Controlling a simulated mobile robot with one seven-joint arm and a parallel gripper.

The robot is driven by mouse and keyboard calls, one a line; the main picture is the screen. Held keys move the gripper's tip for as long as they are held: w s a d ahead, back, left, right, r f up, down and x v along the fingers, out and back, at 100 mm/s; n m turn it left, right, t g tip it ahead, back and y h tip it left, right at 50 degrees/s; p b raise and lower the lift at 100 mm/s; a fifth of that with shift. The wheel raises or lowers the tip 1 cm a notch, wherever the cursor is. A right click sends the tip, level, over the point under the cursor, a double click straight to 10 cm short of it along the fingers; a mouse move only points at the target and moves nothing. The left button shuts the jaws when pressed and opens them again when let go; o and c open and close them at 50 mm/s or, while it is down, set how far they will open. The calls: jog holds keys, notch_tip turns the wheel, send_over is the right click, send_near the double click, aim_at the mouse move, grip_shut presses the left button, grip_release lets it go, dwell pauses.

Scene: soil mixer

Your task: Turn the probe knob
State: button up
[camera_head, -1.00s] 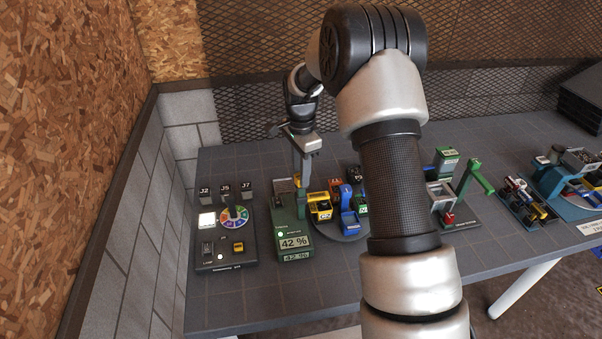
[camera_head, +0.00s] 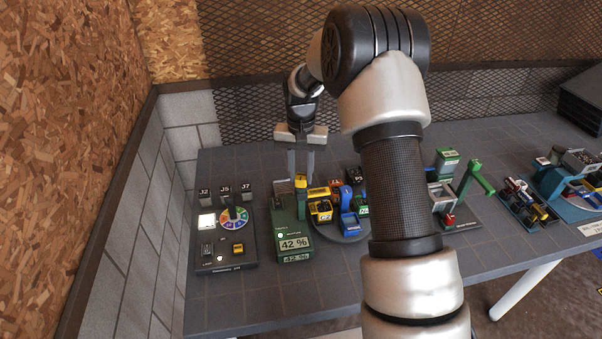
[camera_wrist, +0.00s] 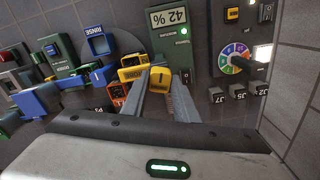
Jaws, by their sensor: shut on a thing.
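The probe unit is a green box (camera_head: 286,225) left of the table's middle, with a lit green lamp and a display (camera_head: 294,243) reading 42 %. A yellow knob (camera_head: 301,182) stands at its back end. My gripper (camera_head: 301,174) points down from behind, with one finger on each side of the knob. In the wrist view the yellow knob (camera_wrist: 160,77) sits between the two fingertips of my gripper (camera_wrist: 161,75), which are closed on it. The green box (camera_wrist: 172,45) lies beyond it there, its display upside down. The knob's lower part is hidden.
A dark panel (camera_head: 238,257) with a coloured dial and lit white square stands left of the box. A round tray (camera_head: 343,238) of yellow, blue and orange blocks sits close on its right. A green-armed device (camera_head: 477,178) stands farther right. A mesh wall is behind.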

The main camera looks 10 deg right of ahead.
aim_at(301, 176)
jog(key=shift+r+n, duration=0.1)
jog(key=shift+n, duration=1.8)
jog(key=shift+w, duration=0.1)
jog(key=o, duration=1.1)
jog(key=shift+c, duration=0.2)
notch_tip(301, 176, up, 17)
jog(key=shift+r+p, duration=0.2)
jog(key=shift+p, duration=0.1)
